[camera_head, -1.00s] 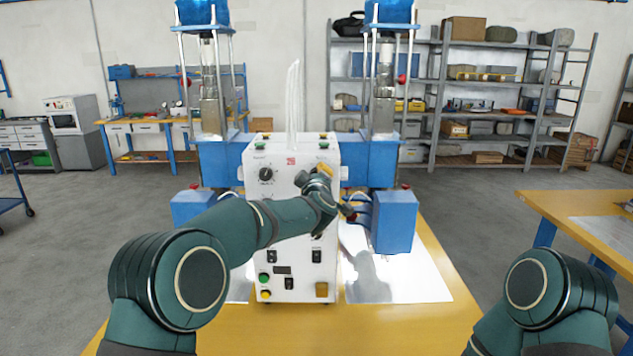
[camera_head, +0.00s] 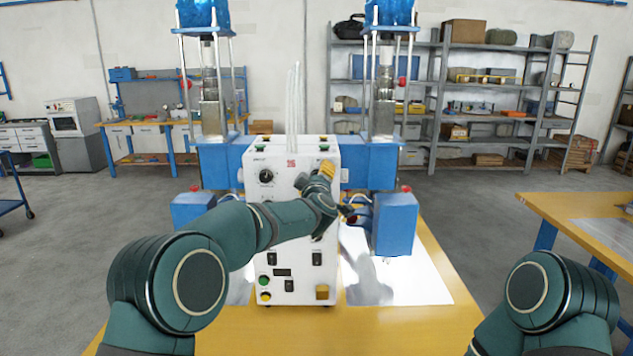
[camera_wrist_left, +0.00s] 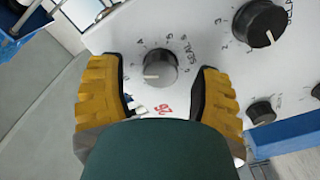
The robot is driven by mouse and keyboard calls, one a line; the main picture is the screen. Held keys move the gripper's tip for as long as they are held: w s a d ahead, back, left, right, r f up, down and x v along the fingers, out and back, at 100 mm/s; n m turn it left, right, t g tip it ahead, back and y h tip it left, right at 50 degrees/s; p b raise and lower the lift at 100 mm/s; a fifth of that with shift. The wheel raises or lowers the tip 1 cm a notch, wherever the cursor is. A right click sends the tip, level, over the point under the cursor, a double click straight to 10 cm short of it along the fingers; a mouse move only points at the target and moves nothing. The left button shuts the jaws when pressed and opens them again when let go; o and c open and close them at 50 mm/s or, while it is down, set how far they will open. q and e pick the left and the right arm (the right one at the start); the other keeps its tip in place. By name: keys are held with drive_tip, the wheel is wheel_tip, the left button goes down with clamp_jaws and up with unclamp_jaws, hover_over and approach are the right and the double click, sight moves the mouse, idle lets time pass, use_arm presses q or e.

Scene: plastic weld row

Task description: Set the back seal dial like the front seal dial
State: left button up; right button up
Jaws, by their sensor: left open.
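The white control box (camera_head: 290,230) stands on the yellow bench in the head view. My left gripper (camera_head: 326,169) is at the upper right of its front panel. In the left wrist view, my left gripper (camera_wrist_left: 160,92) is open, with yellow fingers on either side of a small grey-black dial (camera_wrist_left: 160,67), apart from it. This dial has a white pointer line, numbers around it and a "SEAL" label. I cannot tell from the view whether it is the front or back one. My arm hides part of the panel in the head view. My right gripper is out of view.
A large black dial (camera_wrist_left: 259,23) and a smaller dial (camera_wrist_left: 260,112) sit nearby on the panel. A large dial (camera_head: 266,176) shows at the panel's left. Blue machine blocks (camera_head: 396,223) flank the box, with metal plates (camera_head: 395,275) on the bench.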

use_arm(q)
drive_tip(key=s, duration=1.2)
drive_tip(key=s+a+f+m+g+h, duration=0.1)
drive_tip(key=s+a+f+m+g, duration=0.2)
drive_tip(key=f, duration=0.8)
drive_tip(key=s+a+f+m+g+h, duration=0.1)
drive_tip(key=s+f+g, duration=0.3)
drive_tip(key=f, duration=0.7)
drive_tip(key=s+a+f+m+g+h, duration=0.15)
drive_tip(key=s+f, duration=0.35)
drive_tip(key=f, duration=0.6)
drive_tip(key=s+a+f+m+g, duration=0.1)
drive_tip(key=s+f+g, duration=0.3)
drive_tip(key=s, duration=0.8)
drive_tip(key=s+a+f+m+g, duration=0.2)
drive_tip(key=s+a+f+g, duration=0.1)
drive_tip(key=s+f, duration=0.6)
drive_tip(key=s+g, duration=0.1)
drive_tip(key=s, duration=0.2)
drive_tip(key=shift+a, duration=0.15)
